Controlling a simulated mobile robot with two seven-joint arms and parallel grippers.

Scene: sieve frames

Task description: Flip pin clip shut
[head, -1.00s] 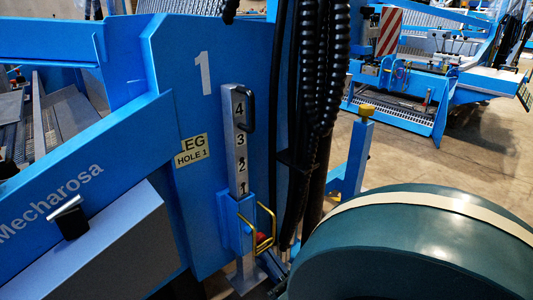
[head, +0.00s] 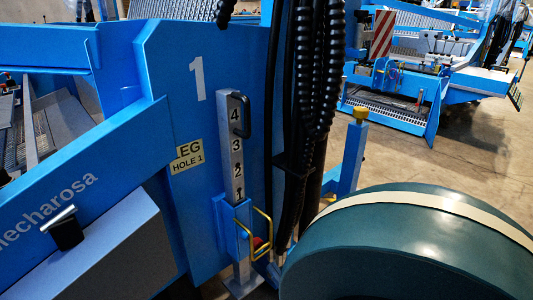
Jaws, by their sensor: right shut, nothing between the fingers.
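The yellow wire pin clip (head: 263,229) is at the low centre of the head view. It stands out from the right side of the blue sleeve (head: 228,228) around the grey leg post (head: 231,150). A small red part, perhaps the pin's end (head: 257,243), shows inside the loop. I cannot tell whether the clip is latched. I see no fingers of either gripper, and nothing of mine is seen touching the clip.
A large dark green rounded body with a cream band (head: 400,245) fills the lower right and may hide things behind it. Black hoses (head: 300,150) hang just right of the post. A grey box (head: 110,250) with a black latch (head: 67,233) is lower left. Open floor shows upper right.

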